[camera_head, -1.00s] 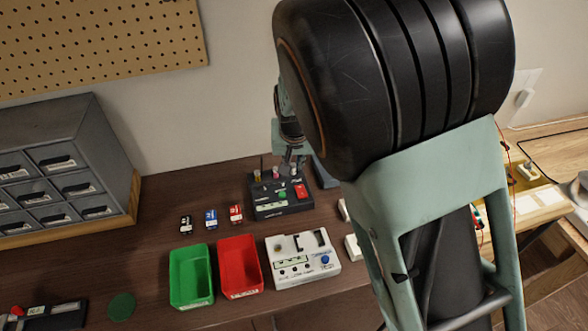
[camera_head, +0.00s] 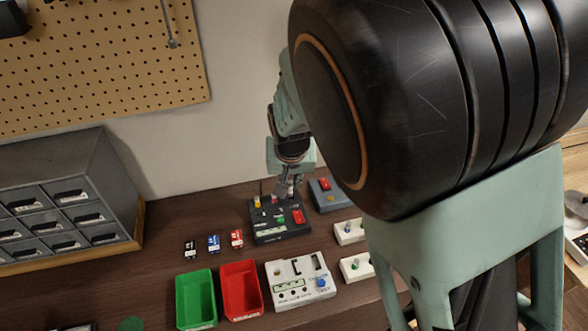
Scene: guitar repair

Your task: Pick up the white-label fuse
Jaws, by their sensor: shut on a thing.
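My gripper (camera_head: 287,193) points down at the back right of the black fuse box (camera_head: 263,237). It is shut on a small fuse whose label is too small and too covered to read. I cannot tell whether that fuse is still seated in the box or just clear of it. A yellow-topped fuse (camera_head: 257,201) and a pinkish one (camera_head: 274,200) stand along the box's back edge, left of the fingers. The box also has a green button and a red switch.
A green bin (camera_head: 196,299), a red bin (camera_head: 241,290) and a white tester (camera_head: 299,282) stand in front. Black, blue and red small blocks (camera_head: 213,243) lie left of the box. A grey-blue box (camera_head: 330,196) and white switch blocks (camera_head: 350,232) stand to the right. Grey drawers (camera_head: 62,200) stand at left.

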